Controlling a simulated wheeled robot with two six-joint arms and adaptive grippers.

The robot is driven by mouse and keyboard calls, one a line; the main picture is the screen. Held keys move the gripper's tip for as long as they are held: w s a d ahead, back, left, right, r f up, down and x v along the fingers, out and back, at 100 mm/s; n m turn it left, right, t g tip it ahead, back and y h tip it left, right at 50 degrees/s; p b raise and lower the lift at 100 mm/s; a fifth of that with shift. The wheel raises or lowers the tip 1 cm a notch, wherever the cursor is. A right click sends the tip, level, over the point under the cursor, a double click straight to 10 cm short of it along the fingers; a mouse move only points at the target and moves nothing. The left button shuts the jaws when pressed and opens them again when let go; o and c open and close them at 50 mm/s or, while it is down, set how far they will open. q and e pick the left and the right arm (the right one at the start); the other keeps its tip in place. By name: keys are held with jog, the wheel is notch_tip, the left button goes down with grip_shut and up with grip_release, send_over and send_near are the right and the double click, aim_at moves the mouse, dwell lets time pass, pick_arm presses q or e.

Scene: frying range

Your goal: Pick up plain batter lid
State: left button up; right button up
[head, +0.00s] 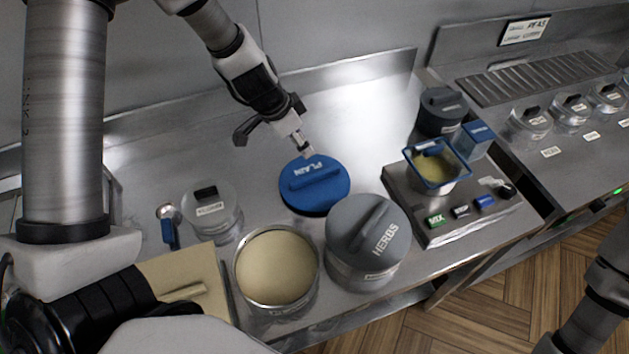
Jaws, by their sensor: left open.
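The plain batter lid (315,198) is a round blue lid marked PLAIN with a raised bar handle. It lies on the steel counter behind the open pot and the grey HERBS lid. My left gripper (271,142) is open and empty, above and behind the lid in the picture. One fingertip is near the lid's back edge; I cannot tell whether it touches. My right gripper is out of view; only part of that arm shows at the lower right.
An open pot (247,291) of pale batter stands in front, beside the grey HERBS-lidded pot (367,235). A clear-sided jar (211,212) stands left. The counter behind the lid is clear.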

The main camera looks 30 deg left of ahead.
pick_arm(q)
notch_tip(320, 180, down, 3)
jog(key=s+b, duration=0.1)
jog(key=b, duration=0.7)
send_over(314, 176)
jog(key=s+a, duration=0.2)
notch_tip(314, 176, down, 6)
jog(key=shift+d, duration=0.15)
jog(key=shift+w+d+f+b, duration=0.1)
jog(key=shift+d+f+b, duration=0.25)
jog(key=shift+f+b, duration=0.15)
jog(key=b+x, duration=0.1)
jog(key=x, duration=0.3)
jog(key=shift+w+a+f+b, duration=0.1)
jog(key=shift+w+a+b, duration=0.1)
jog(key=shift+w+b, duration=0.15)
jog(key=shift+s, duration=0.1)
grip_shut()
